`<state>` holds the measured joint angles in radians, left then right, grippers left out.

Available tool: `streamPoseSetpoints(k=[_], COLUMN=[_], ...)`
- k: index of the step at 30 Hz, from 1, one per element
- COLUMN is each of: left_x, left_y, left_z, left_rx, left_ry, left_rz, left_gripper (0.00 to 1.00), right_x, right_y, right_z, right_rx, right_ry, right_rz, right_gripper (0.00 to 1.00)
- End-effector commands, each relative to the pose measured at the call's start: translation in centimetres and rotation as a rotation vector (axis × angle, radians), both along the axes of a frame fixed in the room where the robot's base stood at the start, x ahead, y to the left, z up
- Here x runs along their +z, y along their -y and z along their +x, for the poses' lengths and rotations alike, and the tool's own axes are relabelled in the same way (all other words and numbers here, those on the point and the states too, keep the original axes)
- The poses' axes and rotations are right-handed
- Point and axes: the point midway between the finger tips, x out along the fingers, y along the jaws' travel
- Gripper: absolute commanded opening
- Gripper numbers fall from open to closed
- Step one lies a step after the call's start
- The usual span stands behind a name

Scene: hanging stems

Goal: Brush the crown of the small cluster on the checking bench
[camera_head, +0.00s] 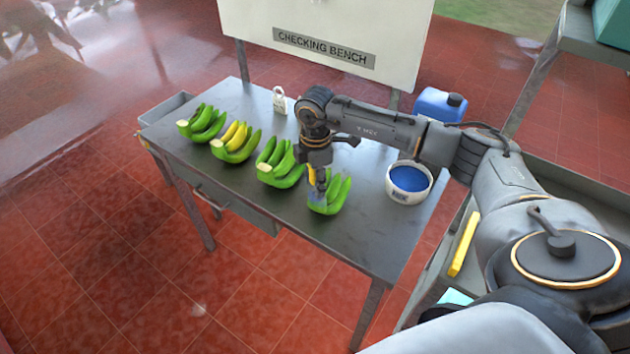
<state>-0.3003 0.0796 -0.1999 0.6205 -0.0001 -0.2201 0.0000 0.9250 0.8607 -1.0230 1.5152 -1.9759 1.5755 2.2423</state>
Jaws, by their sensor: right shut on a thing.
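On the checking bench (375,238), several green banana clusters lie in a row. The rightmost, nearest cluster (335,197) shows few fingers and looks like the small one. Its crown is mostly hidden behind my tool, with a bluish patch showing there. My right gripper (317,165) points down over this cluster, shut on a slim brush (313,177) with a yellowish part visible. The brush's lower end is at the cluster's crown; whether it touches is too small to tell. A white tub of blue liquid (409,179) stands right of the cluster. My left gripper is out of view.
The other clusters (202,123), (280,164) lie to the left, pale crowns facing left; one (236,143) has yellow fingers. A white tag-like item (279,100) stands at the back. A blue jerrycan (438,105) is behind the tub. The bench's front right is clear.

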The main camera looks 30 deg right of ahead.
Motion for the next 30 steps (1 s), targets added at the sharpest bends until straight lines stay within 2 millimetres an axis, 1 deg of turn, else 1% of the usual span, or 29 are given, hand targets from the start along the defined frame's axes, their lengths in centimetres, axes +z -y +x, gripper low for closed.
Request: streamPoseSetpoints(k=[7,12,30], left_x=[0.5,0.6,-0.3], left_y=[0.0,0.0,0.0], left_z=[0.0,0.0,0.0], left_rx=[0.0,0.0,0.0], left_ry=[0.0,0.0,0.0], left_rz=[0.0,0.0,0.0], left_gripper=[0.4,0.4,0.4], right_x=[0.1,0.1,-0.2], right_y=[0.6,0.8,-0.3], right_z=[-1.2,-1.5,0.4], right_rx=[0.0,0.0,0.0], right_ry=[-0.001,0.0,-0.001], right_rz=[0.0,0.0,0.0], right_gripper=[0.0,0.0,0.0])
